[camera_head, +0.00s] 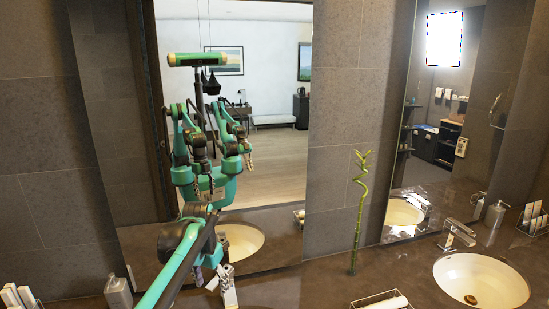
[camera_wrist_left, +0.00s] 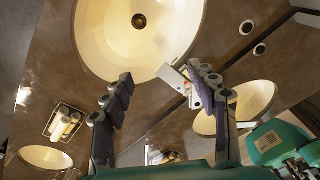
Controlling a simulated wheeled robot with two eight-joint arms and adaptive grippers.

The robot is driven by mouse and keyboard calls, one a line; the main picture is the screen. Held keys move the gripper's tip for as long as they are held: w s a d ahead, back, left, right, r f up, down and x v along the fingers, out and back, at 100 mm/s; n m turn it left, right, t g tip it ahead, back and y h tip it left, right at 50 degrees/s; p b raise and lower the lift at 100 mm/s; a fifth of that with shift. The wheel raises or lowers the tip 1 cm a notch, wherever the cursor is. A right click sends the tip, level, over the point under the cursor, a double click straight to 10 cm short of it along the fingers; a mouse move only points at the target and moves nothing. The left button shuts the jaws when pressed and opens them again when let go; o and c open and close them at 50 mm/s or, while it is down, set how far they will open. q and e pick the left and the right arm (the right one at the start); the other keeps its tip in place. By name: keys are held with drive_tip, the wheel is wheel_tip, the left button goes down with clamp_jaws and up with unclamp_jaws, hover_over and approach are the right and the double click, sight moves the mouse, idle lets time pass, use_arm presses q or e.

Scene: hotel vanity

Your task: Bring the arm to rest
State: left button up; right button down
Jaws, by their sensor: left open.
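My left arm, green and black, comes in from the bottom left in the head view and reaches over the vanity counter. Its left gripper (camera_head: 208,268) hangs near the faucet (camera_head: 229,289). In the left wrist view the left gripper (camera_wrist_left: 162,105) has its two dark-padded fingers spread wide apart, with nothing held between them. A cream sink basin (camera_wrist_left: 95,42) shows beyond the fingertips. My right gripper does not show directly; the mirror (camera_head: 270,165) reflects my body and arms.
A bamboo stalk (camera_head: 358,215) stands on the counter right of my arm. A rack of rolled towels (camera_head: 382,302) is in front of it. A second sink (camera_head: 480,281) and faucet (camera_head: 456,235) are at the right. A soap dispenser (camera_head: 118,292) stands at the left.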

use_arm(q)
drive_tip(key=s+f+n+t+b, duration=0.2)
drive_tip(key=s+f+b, duration=0.3)
drive_tip(key=s, duration=0.7)
drive_tip(key=s+f+n+t+b, duration=0.2)
drive_tip(key=s+f+t+b, duration=0.1)
drive_tip(key=s+f, duration=0.6)
drive_tip(key=s+b, duration=0.1)
drive_tip(key=s, duration=0.3)
drive_tip(key=shift+f+t+b, duration=0.3)
drive_tip(key=shift+t+b, duration=0.1)
drive_tip(key=shift+s, duration=0.1)
